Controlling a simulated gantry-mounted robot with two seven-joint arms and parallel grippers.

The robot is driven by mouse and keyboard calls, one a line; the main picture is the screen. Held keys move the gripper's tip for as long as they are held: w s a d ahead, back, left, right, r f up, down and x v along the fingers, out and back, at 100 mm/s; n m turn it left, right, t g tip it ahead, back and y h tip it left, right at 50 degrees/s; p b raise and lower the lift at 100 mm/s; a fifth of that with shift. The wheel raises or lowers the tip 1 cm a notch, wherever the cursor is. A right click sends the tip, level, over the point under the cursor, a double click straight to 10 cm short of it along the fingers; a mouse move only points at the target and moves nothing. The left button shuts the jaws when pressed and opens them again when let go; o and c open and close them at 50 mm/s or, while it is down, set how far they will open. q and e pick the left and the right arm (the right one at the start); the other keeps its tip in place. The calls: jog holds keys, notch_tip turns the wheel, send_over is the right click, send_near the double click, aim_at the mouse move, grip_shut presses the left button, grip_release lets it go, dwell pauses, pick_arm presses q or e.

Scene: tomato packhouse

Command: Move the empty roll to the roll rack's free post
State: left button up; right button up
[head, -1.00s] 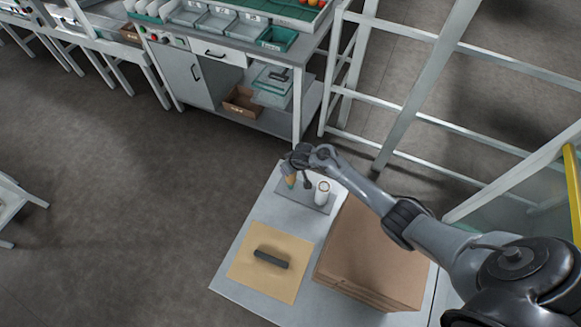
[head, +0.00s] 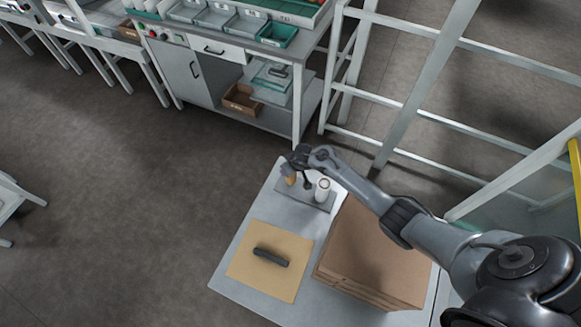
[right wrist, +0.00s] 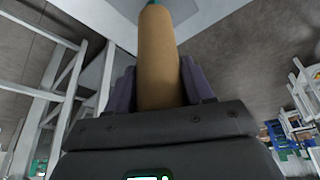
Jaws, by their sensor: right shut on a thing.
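My right gripper (head: 294,167) is at the far end of the small table, shut on the empty roll (head: 290,180), a tan cardboard tube. In the right wrist view the roll (right wrist: 158,60) stands between the two fingers, with a bit of teal at its far end. The roll rack (head: 314,201) is a grey plate with a white roll (head: 322,190) upright on its right side. The empty roll is over the rack's left side, left of the white roll and apart from it. The free post is not clearly seen, so I cannot tell whether the roll is around it.
A tan mat (head: 258,283) with a dark bar (head: 271,257) lies on the table (head: 232,289). A stack of brown cardboard (head: 372,258) stands to the right. A workbench (head: 215,52) and white frame (head: 410,101) are behind. The floor left of the table is clear.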

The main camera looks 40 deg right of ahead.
jog(key=shift+f, duration=0.4)
jog(key=shift+f, duration=0.1)
jog(key=shift+f+b, duration=0.1)
jog(key=shift+b, duration=0.2)
jog(key=shift+f+b, duration=0.75)
jog(key=shift+f, duration=0.55)
jog(key=o, duration=1)
